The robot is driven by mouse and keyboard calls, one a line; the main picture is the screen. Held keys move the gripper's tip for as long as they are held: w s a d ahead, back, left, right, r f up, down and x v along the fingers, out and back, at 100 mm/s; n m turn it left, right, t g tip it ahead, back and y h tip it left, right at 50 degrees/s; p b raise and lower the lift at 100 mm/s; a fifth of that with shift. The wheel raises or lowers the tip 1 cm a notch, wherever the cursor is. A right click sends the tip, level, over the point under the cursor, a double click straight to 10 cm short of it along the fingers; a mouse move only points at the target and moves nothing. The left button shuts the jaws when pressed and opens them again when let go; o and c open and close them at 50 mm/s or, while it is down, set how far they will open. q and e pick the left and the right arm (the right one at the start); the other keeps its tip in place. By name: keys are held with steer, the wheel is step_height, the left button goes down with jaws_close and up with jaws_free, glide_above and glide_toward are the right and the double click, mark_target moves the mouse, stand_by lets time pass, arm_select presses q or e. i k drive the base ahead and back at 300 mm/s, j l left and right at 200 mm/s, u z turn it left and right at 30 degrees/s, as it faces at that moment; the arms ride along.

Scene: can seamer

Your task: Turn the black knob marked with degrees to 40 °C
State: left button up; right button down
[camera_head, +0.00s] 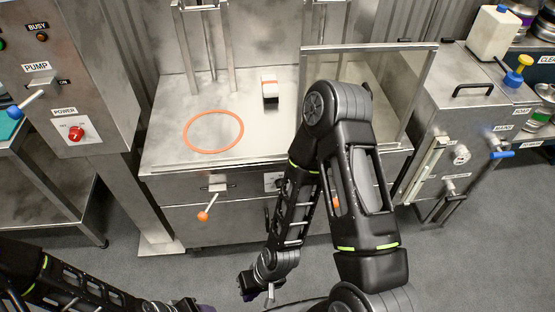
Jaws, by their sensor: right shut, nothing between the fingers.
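I cannot make out a black knob marked with degrees in the head view. A small pale plate (272,182) shows on the front of the steel machine in the middle, partly hidden behind my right arm. My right gripper (258,291) points down in front of that machine, low in the picture, apart from its front panel. It is shut and empty. My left gripper (190,306) is at the bottom edge, partly cut off, and its fingers cannot be made out.
An orange ring (185,137) lies on the steel top. An orange-tipped lever (204,215) sticks out of its front. A red power knob (76,133) is on the left cabinet. The right machine has a pale round dial (461,154) and a blue-handled valve (500,155).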

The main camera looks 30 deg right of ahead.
mark_target(278, 183)
steer(key=z, duration=1)
steer(key=l+z, duration=0.15)
steer(key=l, duration=0.7)
steer(key=i+l+z, duration=0.15)
steer(key=l, duration=0.65)
steer(key=k, duration=0.05)
